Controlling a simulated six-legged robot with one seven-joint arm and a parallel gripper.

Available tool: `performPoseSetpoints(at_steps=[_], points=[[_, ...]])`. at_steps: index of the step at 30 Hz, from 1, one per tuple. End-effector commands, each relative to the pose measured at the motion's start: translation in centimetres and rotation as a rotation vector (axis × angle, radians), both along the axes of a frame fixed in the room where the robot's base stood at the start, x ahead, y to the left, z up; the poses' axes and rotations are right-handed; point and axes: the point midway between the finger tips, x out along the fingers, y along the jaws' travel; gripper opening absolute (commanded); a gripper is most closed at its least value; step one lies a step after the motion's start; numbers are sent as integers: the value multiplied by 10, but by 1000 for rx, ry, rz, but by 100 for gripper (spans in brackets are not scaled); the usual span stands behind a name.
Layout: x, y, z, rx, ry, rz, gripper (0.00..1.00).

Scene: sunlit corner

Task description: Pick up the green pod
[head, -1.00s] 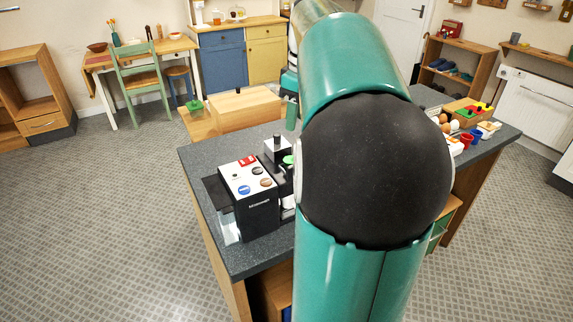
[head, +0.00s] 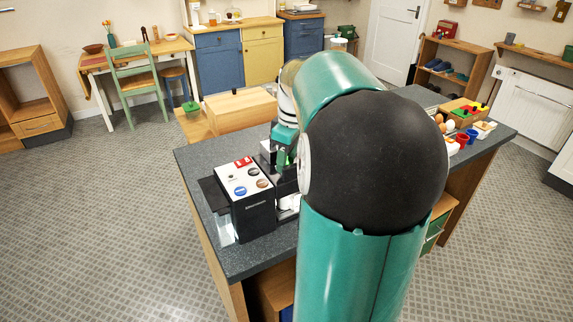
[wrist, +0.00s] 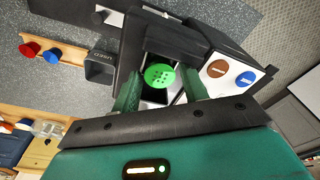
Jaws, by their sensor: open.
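The green pod (wrist: 159,75) is a round disc with small dark holes in its top. In the wrist view it sits in a dark opening of the black and white coffee machine (wrist: 218,72), which also shows in the head view (head: 247,205). My gripper (wrist: 162,78) is open, with one green finger on each side of the pod. I cannot tell whether the fingers touch it. In the head view my gripper (head: 283,158) is over the right part of the machine and hides the pod.
A grey bin marked USED (wrist: 99,68) stands beside the machine. A wooden rack (wrist: 70,53) holds a red and a blue pod. Eggs, cups and a wooden box (head: 461,113) stand at the counter's far right. The dark counter (head: 215,150) is bare behind the machine.

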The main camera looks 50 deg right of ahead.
Motion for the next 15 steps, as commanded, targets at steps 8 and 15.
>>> performPoseSetpoints(at_steps=[8,15], points=[[0,0,0,0,0,-1,11],[0,0,1,0,0,-1,11]])
